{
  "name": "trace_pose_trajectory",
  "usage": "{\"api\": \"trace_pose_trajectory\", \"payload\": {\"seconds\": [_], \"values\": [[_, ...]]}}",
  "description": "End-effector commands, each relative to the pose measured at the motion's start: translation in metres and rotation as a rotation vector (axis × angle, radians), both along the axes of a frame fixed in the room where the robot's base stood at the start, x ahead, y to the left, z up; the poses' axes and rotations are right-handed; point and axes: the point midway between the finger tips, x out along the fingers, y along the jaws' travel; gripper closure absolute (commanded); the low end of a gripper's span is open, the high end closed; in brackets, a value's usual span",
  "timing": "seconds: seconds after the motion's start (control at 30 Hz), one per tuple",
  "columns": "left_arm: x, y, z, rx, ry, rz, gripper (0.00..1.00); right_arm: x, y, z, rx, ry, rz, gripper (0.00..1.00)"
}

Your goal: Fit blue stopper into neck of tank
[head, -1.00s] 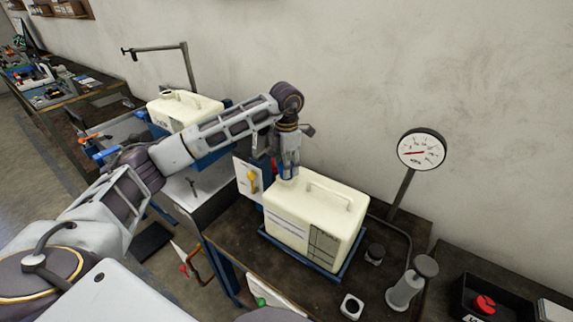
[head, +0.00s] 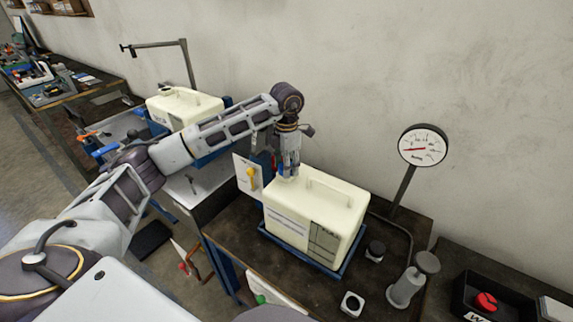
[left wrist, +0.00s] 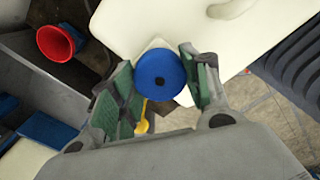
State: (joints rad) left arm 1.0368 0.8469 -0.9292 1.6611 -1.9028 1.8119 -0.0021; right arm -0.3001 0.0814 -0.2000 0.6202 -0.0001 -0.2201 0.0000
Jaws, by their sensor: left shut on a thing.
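The cream tank (head: 315,220) stands in a blue tray on the dark bench, with a handle on top and printed panels on its front. My left gripper (head: 288,170) points down over the tank's left top end in the head view. In the left wrist view my left gripper (left wrist: 158,80) is shut on the round blue stopper (left wrist: 160,70), which has a dark centre hole. The stopper lies over a pale corner of the tank (left wrist: 150,25). The stopper hides the neck, so I cannot tell whether it is seated. My right gripper is not in view.
A dial gauge (head: 423,146) on a post stands right of the tank. A grey cylinder (head: 406,288) and small black pieces sit on the bench front. A second cream tank (head: 183,108) stands behind left. A red funnel (left wrist: 55,44) shows in the wrist view.

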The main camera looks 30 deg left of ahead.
Motion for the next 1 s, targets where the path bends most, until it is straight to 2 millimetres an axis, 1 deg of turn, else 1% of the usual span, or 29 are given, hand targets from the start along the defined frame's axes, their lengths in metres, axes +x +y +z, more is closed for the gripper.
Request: {"api": "trace_pose_trajectory", "payload": {"seconds": [0.07,0.1,0.3,0.73,0.87,1.0], "values": [[0.0,0.0,-0.002,0.0,0.0,0.0,0.92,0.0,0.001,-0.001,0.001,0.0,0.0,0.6],[0.0,0.0,-0.002,0.0,0.0,0.0,0.52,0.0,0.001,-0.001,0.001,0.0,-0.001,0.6],[0.0,0.0,-0.001,0.0,0.0,0.0,0.28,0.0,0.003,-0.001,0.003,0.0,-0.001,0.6],[0.0,0.0,0.001,-0.001,-0.001,0.0,0.28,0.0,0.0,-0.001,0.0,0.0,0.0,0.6],[0.001,0.0,0.009,0.0,-0.002,0.0,0.28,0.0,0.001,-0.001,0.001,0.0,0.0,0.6],[0.001,0.0,0.023,0.0,-0.004,0.001,0.28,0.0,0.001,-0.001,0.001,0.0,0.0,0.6]]}}
